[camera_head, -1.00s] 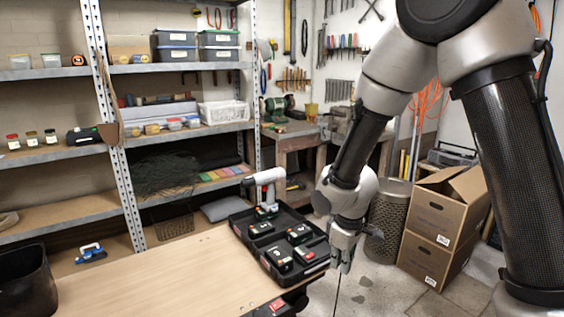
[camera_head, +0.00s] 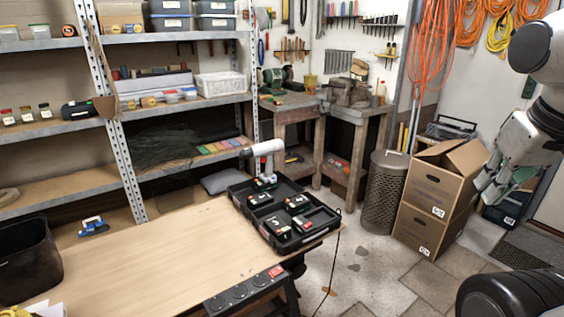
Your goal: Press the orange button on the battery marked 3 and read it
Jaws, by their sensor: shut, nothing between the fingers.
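A black compartment tray (camera_head: 313,238) sits at the right end of the wooden bench. Several black batteries lie in it, among them one at the front left (camera_head: 278,226), one at the right (camera_head: 306,222) and one behind (camera_head: 297,201). The numbers on them are too small to read surely, so I cannot tell which is marked 3. The orange buttons cannot be told apart either. My gripper (camera_head: 482,193) is shut and empty, at the far right beside the cardboard boxes, well away from the tray.
A grey and black drill (camera_head: 264,153) stands at the tray's back. A power strip (camera_head: 240,291) runs along the bench's front edge. A black bin (camera_head: 27,262) stands at left. Stacked cardboard boxes (camera_head: 422,226) stand at right. The bench's middle is clear.

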